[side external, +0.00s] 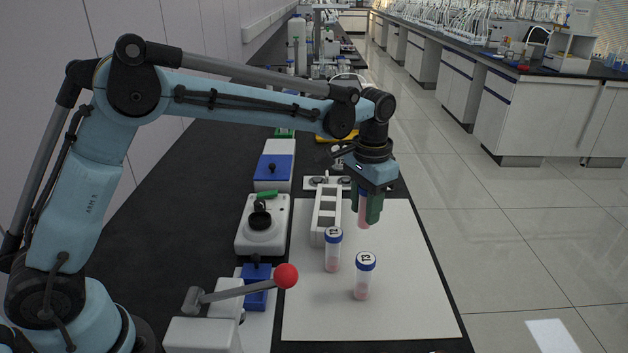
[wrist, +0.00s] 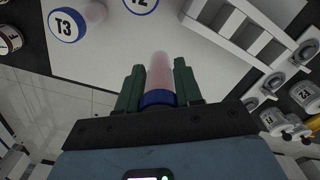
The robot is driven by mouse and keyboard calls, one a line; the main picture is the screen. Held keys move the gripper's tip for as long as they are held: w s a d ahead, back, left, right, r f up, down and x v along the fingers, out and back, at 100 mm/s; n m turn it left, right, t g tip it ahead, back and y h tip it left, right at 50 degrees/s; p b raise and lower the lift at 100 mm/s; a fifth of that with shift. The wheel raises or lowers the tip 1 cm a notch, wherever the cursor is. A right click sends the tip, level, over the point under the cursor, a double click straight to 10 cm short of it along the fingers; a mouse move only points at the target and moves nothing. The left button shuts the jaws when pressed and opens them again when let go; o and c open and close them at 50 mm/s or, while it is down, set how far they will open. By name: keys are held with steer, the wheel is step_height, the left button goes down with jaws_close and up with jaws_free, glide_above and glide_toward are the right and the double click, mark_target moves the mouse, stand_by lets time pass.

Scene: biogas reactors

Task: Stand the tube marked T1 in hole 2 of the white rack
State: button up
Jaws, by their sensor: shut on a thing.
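My gripper (side external: 368,200) is shut on a pink tube with a blue cap (side external: 363,214), held upright to the right of the rack. It also shows in the wrist view (wrist: 160,75) between the green fingers; its mark is hidden. I cannot tell whether its lower end touches the mat. The white rack (side external: 317,236) stands on the mat and looks empty; its hole numbers are not readable. It also shows in the wrist view (wrist: 238,28). Two other blue-capped tubes stand nearer the side camera, one by the rack (side external: 333,250) and one further right (side external: 364,278). The wrist view shows a T3 cap (wrist: 66,24).
The white mat (side external: 420,290) is clear to the right and front. Left of the rack is a white device with a black knob (side external: 262,222). A lever with a red ball (side external: 286,276) stands at the front left. White devices (side external: 274,165) stand behind.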

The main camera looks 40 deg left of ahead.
steer(key=shift+f, duration=3.6)
steer(key=o, duration=1)
steer(key=shift+f, duration=0.15)
steer(key=shift+o, duration=0.2)
